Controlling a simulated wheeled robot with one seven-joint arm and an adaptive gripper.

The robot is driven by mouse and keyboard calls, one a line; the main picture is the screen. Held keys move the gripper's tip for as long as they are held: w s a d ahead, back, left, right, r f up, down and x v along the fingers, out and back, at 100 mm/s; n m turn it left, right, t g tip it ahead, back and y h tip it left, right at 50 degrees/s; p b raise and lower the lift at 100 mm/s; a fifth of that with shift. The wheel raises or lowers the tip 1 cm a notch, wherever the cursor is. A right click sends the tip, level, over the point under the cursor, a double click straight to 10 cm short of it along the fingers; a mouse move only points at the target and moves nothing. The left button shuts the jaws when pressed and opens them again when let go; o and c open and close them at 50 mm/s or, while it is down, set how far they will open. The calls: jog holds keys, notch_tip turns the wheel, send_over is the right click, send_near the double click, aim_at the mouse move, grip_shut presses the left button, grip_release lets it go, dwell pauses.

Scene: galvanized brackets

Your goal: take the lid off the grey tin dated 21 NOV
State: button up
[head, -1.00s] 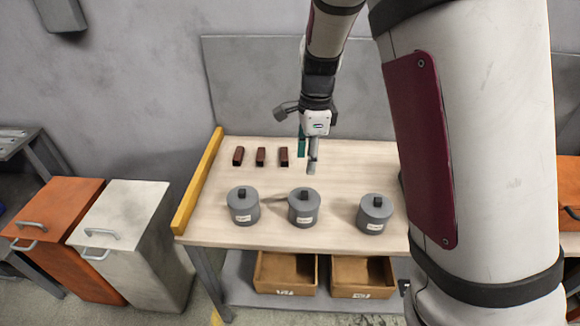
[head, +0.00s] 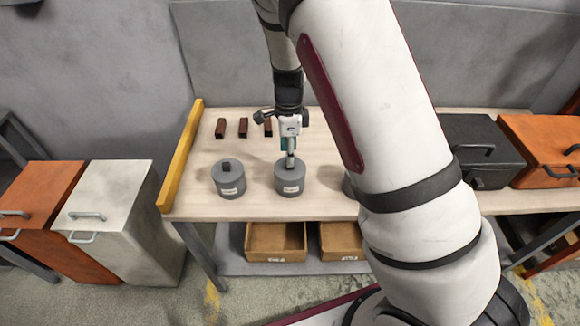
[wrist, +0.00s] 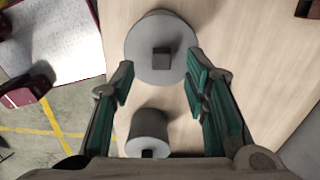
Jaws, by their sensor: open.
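Three grey lidded tins with dark knobs stand on the bench. The left tin (head: 228,181) is fully in view, the middle tin (head: 289,181) is under my gripper, and the right tin (head: 347,186) is mostly hidden by my arm. Their white labels are too small to read, so I cannot tell which says 21 NOV. My gripper (head: 290,160) is open, pointing down at the middle tin's lid and hiding its knob. In the wrist view, one tin's lid (wrist: 142,59) and square knob (wrist: 161,58) show just beyond the spread fingers (wrist: 160,84). A second tin (wrist: 149,125) shows lower down.
Dark red blocks (head: 221,128) stand in a row at the bench's back left. A yellow rail (head: 182,155) edges the bench's left side. Two open wooden boxes (head: 275,256) sit on the shelf below. A black box (head: 478,150) and an orange box (head: 545,150) stand right.

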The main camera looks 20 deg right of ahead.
aim_at(289, 176)
notch_tip(289, 176, down, 4)
jog(key=shift+d+f, duration=0.1)
jog(key=shift+c, duration=0.6)
grip_shut()
jog(key=shift+w, duration=0.1)
